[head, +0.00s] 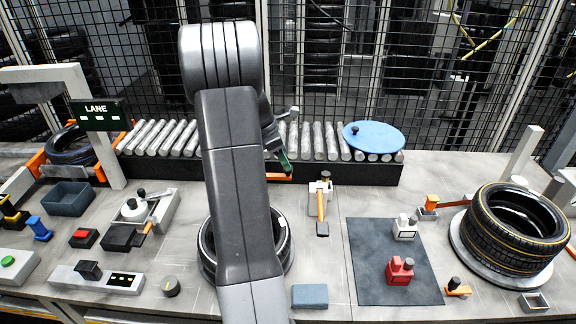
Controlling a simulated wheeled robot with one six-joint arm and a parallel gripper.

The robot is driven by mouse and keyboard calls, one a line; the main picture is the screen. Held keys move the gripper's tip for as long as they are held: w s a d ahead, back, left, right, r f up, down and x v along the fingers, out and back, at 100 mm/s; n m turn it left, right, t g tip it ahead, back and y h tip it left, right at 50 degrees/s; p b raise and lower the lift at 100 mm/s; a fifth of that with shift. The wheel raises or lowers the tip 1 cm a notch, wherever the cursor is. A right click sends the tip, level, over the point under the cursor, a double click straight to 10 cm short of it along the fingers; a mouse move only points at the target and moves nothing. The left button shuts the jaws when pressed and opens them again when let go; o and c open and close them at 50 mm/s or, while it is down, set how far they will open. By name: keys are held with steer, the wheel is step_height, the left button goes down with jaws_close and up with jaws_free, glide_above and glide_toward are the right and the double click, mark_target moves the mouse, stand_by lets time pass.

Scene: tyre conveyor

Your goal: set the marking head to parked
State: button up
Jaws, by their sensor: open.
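No part is labelled as the marking head. A white bracket with an orange lever and dark grip (321,205) stands at the middle, the lever pointing toward the front. My gripper (283,160) shows only in part behind my arm, near the roller conveyor's front edge. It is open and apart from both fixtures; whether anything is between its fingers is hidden.
My arm hides much of the middle, including part of a tyre (283,262) lying there. A dark mat (372,275) bears a white block and a red block (400,271). A blue disc (374,137) lies on the rollers. Control boxes and a bin (68,197) crowd the left.

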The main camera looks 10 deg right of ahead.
steer(key=shift+x, duration=2.1)
steer(key=shift+c, duration=0.5)
jaws_close()
